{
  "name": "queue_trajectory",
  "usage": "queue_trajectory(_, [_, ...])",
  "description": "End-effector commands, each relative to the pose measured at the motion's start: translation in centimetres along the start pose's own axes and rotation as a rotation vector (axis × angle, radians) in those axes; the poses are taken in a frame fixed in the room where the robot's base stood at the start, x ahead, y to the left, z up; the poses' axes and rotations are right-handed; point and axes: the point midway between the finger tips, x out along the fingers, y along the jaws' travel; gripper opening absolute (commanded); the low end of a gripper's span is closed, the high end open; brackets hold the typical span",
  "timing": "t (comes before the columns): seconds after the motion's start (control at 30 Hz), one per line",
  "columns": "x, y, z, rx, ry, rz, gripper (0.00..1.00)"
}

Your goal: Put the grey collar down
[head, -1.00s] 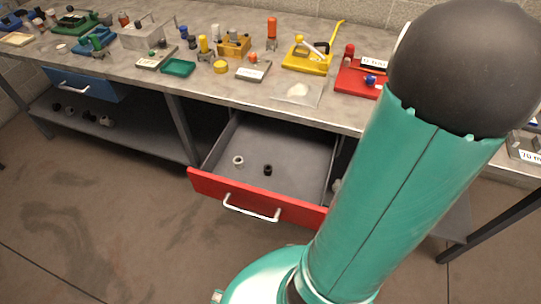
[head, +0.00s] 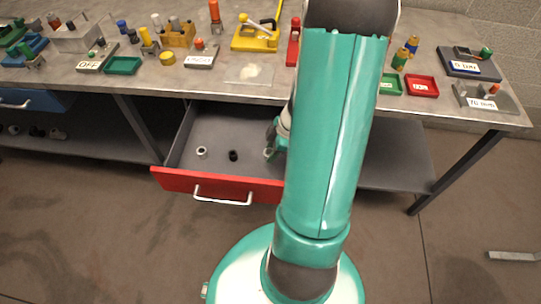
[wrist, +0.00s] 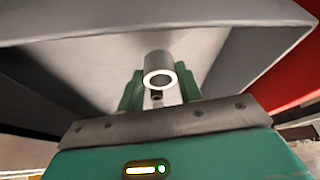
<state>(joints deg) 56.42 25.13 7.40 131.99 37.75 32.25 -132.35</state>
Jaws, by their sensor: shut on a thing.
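The grey collar (wrist: 158,66), a short cylinder with a pale ring-shaped end, sits between the green fingers of my gripper (wrist: 160,92) in the wrist view. My gripper is shut on it. In the head view my gripper (head: 277,138) is at the right side of the open drawer, partly hidden by my arm. The collar's pale end (head: 268,153) shows just below it. I cannot tell whether the collar touches the drawer floor.
The open drawer (head: 215,128) has a red front (head: 215,185). A pale collar (head: 201,153) and a black collar (head: 233,155) stand inside, left of my gripper. The workbench (head: 140,85) above holds several tools and trays.

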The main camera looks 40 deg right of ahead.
Motion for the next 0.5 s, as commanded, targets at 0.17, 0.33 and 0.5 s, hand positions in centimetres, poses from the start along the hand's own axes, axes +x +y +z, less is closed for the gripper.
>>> queue_trajectory(0.17, [2.4,0.1,0.5,0.002,0.002,-0.004,0.08])
queue_trajectory(0.33, [3.4,0.1,0.9,0.000,0.001,-0.002,0.08])
queue_trajectory(0.5, [3.3,0.1,0.9,0.000,0.001,-0.001,0.08])
